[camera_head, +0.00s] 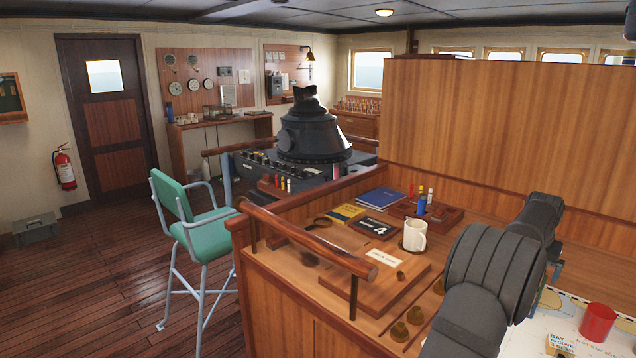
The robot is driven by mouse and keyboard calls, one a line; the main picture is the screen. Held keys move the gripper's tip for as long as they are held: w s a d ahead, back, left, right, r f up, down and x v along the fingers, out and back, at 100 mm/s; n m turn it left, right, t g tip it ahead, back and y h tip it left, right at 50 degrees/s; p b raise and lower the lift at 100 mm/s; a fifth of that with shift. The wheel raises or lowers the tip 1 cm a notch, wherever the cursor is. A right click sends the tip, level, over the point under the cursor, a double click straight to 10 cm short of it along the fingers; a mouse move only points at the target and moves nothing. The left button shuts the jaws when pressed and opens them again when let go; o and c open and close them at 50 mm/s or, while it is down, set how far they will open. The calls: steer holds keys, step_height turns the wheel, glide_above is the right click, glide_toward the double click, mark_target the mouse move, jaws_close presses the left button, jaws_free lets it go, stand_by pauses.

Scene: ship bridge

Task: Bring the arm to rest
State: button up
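Dark grey, ribbed links of my arm (492,268) rise from the bottom edge at the lower right, in front of the wooden desk. The arm bends at a far joint (541,215) at the right. My gripper cannot be made out; it is hidden behind the links or outside the picture.
The desk holds a white mug (414,235), a blue book (380,198), a black box (375,228) and a wooden board (385,288). A red cup (597,322) stands on a chart at right. A wooden rail (310,240) edges the desk; a tall panel (500,130) stands behind.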

steer(key=shift+f, duration=0.5)
step_height(320, 180, down, 3)
steer(key=shift+r, duration=0.1)
steer(key=v, duration=1.2)
steer(key=x, duration=1.2)
steer(key=r, duration=0.2)
steer(key=s+r, duration=0.1)
steer(key=r, duration=0.2)
steer(key=shift+d, duration=0.2)
steer(key=s+d+r, duration=0.2)
steer(key=s+r, duration=0.4)
steer(key=s, duration=0.5)
steer(key=s+a+f+n, duration=0.1)
steer(key=s+a+f, duration=0.2)
steer(key=s+a, duration=0.65)
steer(key=s+a+f, duration=0.3)
steer(key=s+a, duration=0.5)
steer(key=a, duration=0.3)
steer(key=shift+w+a+f, duration=0.15)
steer(key=shift+w+f, duration=0.2)
steer(key=shift+w, duration=0.3)
steer(key=shift+w+a+f, duration=0.15)
steer(key=shift+w+f, duration=0.2)
steer(key=shift+w, duration=0.3)
steer(key=shift+w+a+f, duration=0.15)
steer(key=shift+w+f, duration=0.2)
steer(key=shift+w, duration=0.3)
